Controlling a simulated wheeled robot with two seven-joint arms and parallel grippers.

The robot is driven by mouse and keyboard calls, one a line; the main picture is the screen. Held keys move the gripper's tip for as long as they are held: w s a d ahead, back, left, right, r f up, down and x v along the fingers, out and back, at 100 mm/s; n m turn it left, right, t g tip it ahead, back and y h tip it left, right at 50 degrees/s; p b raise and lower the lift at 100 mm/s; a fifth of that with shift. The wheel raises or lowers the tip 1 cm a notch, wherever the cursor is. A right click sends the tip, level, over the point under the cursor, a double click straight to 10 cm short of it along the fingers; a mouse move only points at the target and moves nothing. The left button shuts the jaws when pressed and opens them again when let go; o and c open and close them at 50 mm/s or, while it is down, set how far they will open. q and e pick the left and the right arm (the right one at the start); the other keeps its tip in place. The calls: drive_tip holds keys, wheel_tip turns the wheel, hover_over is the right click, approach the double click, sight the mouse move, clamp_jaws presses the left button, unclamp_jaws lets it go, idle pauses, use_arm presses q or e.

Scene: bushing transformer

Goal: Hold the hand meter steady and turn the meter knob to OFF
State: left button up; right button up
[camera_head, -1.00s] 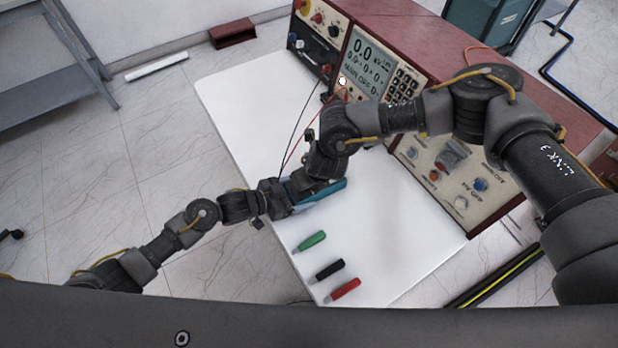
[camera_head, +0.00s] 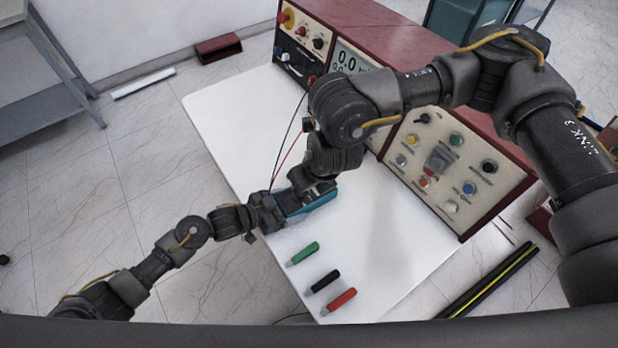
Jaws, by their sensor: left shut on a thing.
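The hand meter (camera_head: 306,203) is a blue-edged device on the white table, with a black and a red lead rising from it. Its knob is hidden behind my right arm's end. My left gripper (camera_head: 278,208) comes from the left and is shut on the meter's left side. My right gripper (camera_head: 318,188) is above the meter and points down at it. Its fingertips are hidden by its own wrist, so I cannot tell whether it touches the knob or how its jaws stand.
The white table (camera_head: 225,115) is clear to the left. A green (camera_head: 304,253), a black (camera_head: 325,281) and a red probe (camera_head: 339,300) lie in front of the meter. The red control console (camera_head: 455,175) stands along the back right, partly behind my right arm.

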use_arm(q)
drive_tip(key=o, duration=1.3)
drive_tip(key=v, duration=1.2)
drive_tip(key=shift+a, duration=0.1)
